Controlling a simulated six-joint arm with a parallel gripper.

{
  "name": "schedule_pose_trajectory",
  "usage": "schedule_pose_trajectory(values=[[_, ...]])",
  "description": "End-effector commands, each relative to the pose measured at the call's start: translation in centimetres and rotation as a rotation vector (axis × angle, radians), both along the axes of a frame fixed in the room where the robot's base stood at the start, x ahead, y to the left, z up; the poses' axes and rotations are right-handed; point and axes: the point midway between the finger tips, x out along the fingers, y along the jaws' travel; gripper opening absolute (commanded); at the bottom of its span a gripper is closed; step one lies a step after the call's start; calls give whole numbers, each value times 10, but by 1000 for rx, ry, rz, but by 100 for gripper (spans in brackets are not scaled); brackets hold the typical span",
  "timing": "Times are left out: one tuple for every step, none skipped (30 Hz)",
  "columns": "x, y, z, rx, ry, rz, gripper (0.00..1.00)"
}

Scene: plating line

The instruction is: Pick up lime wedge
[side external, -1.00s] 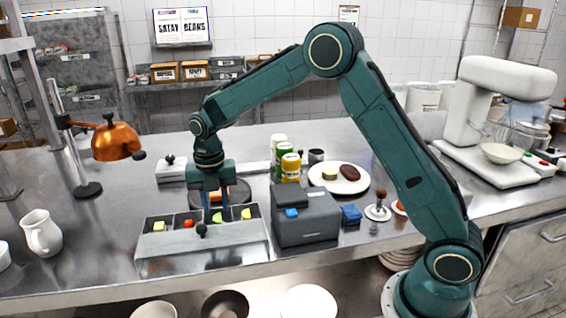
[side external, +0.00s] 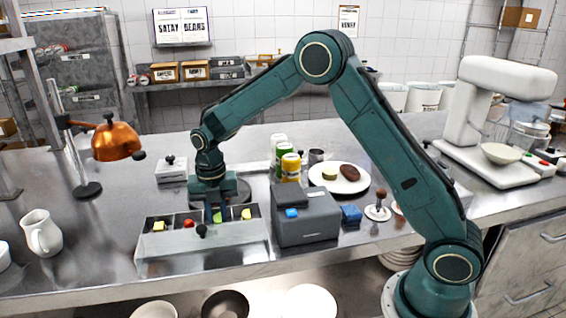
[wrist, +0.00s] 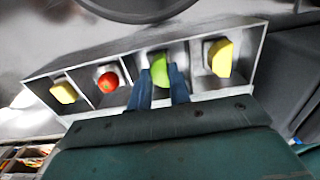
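The green lime wedge (wrist: 159,70) sits in the third compartment from the left of a grey divided bin (side external: 203,243). The bin also shows in the wrist view (wrist: 120,48). My gripper (wrist: 161,72) reaches down into that compartment with its two blue fingers apart, one on each side of the wedge. Contact between fingers and wedge cannot be made out. In the side view my gripper (side external: 217,213) points straight down over the bin, and a bit of the lime wedge (side external: 217,217) shows between the fingers.
A yellow wedge (wrist: 222,58), a red tomato-like piece (wrist: 108,81) and another yellow piece (wrist: 64,92) lie in the other compartments. Thin dividers stand close beside my fingers. A dark grey box (side external: 307,222) stands just right of the bin. A round dark plate lies behind.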

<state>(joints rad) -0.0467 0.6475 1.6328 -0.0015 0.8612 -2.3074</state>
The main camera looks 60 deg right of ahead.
Motion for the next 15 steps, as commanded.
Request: schedule_pose_trajectory(values=[[0,0,0,0,0,0,8],[0,0,0,0,0,0,8],[0,0,0,0,0,0,8],[0,0,0,0,0,0,8],[0,0,0,0,0,0,8],[0,0,0,0,0,0,8],[0,0,0,0,0,0,8],[0,0,0,0,0,0,8],[0,0,1,0,0,0,8],[0,0,1,1,-1,0,8],[0,0,2,0,-1,0,8],[0,0,3,0,-1,0,8],[0,0,4,0,-1,0,8],[1,0,6,1,-2,0,8],[1,0,9,0,-3,0,8]])
